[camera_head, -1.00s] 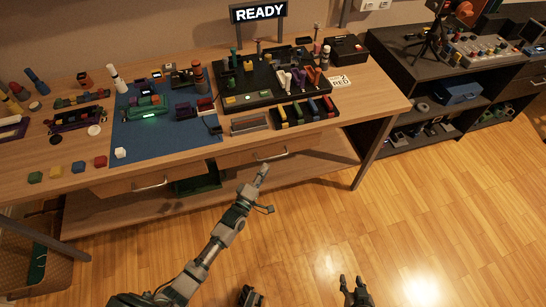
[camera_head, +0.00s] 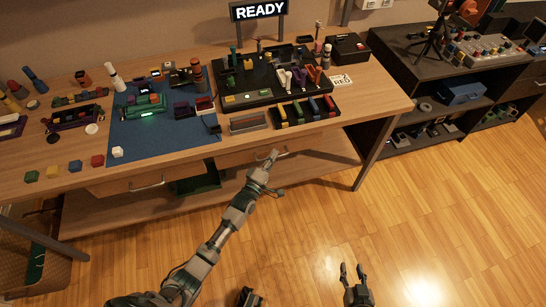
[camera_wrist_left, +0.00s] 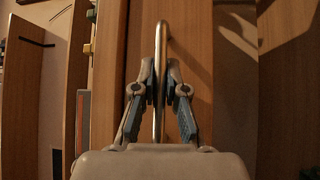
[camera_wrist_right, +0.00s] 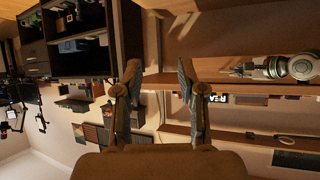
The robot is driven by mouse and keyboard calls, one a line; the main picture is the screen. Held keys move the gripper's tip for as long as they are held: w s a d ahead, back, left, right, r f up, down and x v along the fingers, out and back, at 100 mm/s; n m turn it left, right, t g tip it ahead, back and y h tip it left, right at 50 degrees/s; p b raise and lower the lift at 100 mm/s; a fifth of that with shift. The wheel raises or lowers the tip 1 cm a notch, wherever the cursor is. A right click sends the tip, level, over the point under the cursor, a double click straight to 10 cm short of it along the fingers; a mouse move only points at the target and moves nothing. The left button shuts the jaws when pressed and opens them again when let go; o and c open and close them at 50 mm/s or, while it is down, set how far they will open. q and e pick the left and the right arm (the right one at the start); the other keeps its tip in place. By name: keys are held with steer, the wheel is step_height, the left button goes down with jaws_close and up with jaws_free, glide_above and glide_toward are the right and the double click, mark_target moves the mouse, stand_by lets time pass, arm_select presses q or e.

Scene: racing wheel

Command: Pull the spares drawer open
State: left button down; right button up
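The wooden desk has two drawers under its top. The right drawer (camera_head: 233,157) looks closed, and its metal bar handle is largely hidden by my left gripper (camera_head: 270,156) in the head view. In the left wrist view the handle (camera_wrist_left: 161,45) runs between the fingers of my left gripper (camera_wrist_left: 160,85), whose pads close on it from both sides. The left drawer (camera_head: 115,187) has its own handle and also looks closed. I see no label telling which is the spares drawer. My right gripper (camera_head: 353,275) is open and empty, low over the floor; its spread fingers show in the right wrist view (camera_wrist_right: 160,80).
A blue mat (camera_head: 150,145), a black tray (camera_head: 262,85) and several small parts cover the desktop. A green bin (camera_head: 198,184) sits on the lower shelf. A desk leg (camera_head: 372,160) stands right of the drawer. The floor (camera_head: 440,220) in front is clear.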

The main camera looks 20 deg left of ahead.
arm_select(q)
steer(key=shift+s+d+f, duration=0.1)
steer(key=shift+s, duration=0.05)
arm_select(e)
steer(key=s+d+f+g+h+p, duration=0.1)
steer(key=s+d+f+g+p, duration=0.15)
steer(key=s+g, duration=0.35)
steer(key=s+d+f+g+h+p, duration=0.1)
steer(key=s+d+f+g+p, duration=0.15)
steer(key=s, duration=0.65)
arm_select(q)
steer(key=s+d+p, duration=0.2)
steer(key=s+d, duration=0.5)
steer(key=s, duration=0.4)
steer(key=s+d+p, duration=0.2)
steer(key=s+d, duration=0.6)
steer(key=s, duration=0.3)
steer(key=shift+f, duration=0.15)
arm_select(e)
step_height(320, 180, down, 12)
steer(key=shift+w+g, duration=0.45)
arm_select(q)
steer(key=shift+s, duration=0.1)
arm_select(e)
steer(key=shift+a+f, duration=0.1)
steer(key=shift+a, duration=0.05)
arm_select(q)
steer(key=c, duration=1.2)
jaws_free()
